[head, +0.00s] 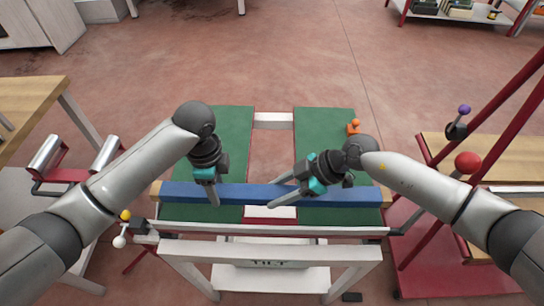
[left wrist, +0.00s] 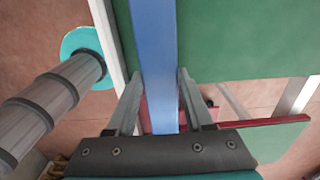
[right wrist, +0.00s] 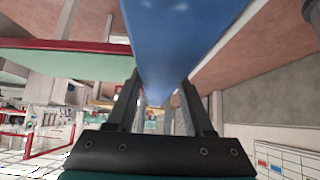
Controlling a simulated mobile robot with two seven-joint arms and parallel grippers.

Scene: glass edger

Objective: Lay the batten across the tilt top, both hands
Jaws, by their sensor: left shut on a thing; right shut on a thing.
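The batten (head: 245,193) is a long blue bar with pale wood ends. It spans left to right over both green panels of the tilt top (head: 232,135), near their front edge. I cannot tell whether it touches the panels or is held just above them. My left gripper (head: 213,194) is shut on the batten left of its middle; the blue bar runs between its fingers in the left wrist view (left wrist: 158,50). My right gripper (head: 284,189) is shut on it right of the middle; the right wrist view also shows the bar (right wrist: 180,40) between the fingers.
A red ball (head: 468,162) and red posts stand at the right by a wooden bench (head: 435,145). A roller stand (head: 104,153) and wooden table (head: 25,100) are at the left.

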